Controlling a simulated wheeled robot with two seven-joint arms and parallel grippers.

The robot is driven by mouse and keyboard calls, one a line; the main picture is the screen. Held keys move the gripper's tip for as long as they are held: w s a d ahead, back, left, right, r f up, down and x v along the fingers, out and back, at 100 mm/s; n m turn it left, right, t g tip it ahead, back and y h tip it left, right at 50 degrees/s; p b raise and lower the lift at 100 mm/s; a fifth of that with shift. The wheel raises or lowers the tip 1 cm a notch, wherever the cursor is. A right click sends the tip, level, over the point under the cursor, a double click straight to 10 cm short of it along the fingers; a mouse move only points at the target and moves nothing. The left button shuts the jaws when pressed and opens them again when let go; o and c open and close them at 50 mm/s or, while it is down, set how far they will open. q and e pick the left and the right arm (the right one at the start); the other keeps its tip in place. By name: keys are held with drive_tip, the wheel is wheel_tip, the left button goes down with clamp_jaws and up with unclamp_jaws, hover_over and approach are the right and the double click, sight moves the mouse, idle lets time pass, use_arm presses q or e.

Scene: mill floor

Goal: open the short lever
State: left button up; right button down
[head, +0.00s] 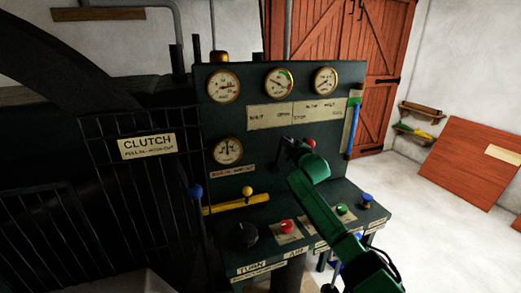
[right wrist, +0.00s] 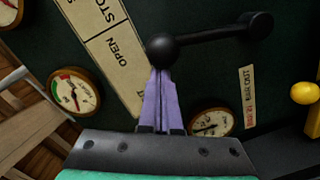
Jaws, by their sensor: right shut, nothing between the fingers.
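A short black lever (right wrist: 215,37) with a round ball knob shows in the right wrist view, running from its hub at the upper right to the knob at the centre. A label plate (right wrist: 105,45) reading "OPEN" lies left of the knob. My right gripper (right wrist: 160,73) is shut and empty, its purple fingertips at the lower side of the knob; I cannot tell whether they touch it. In the head view my right gripper (head: 291,147) is in front of the dark panel (head: 260,160), below the label plate, and I cannot clearly make out the lever there. My left gripper is out of view.
Red and green buttons (head: 287,227) sit on the ledge. A clutch cage (head: 125,180) stands at left.

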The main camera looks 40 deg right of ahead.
drive_tip(key=shift+s+d+f+m+p, duration=0.15)
drive_tip(key=shift+s+d+m+p, duration=0.1)
drive_tip(key=shift+d+m, duration=0.5)
drive_tip(key=shift+s+d+f+m+p, duration=0.2)
drive_tip(key=shift+d+m, duration=0.25)
drive_tip(key=shift+d, duration=0.5)
drive_tip(key=shift+s, duration=0.1)
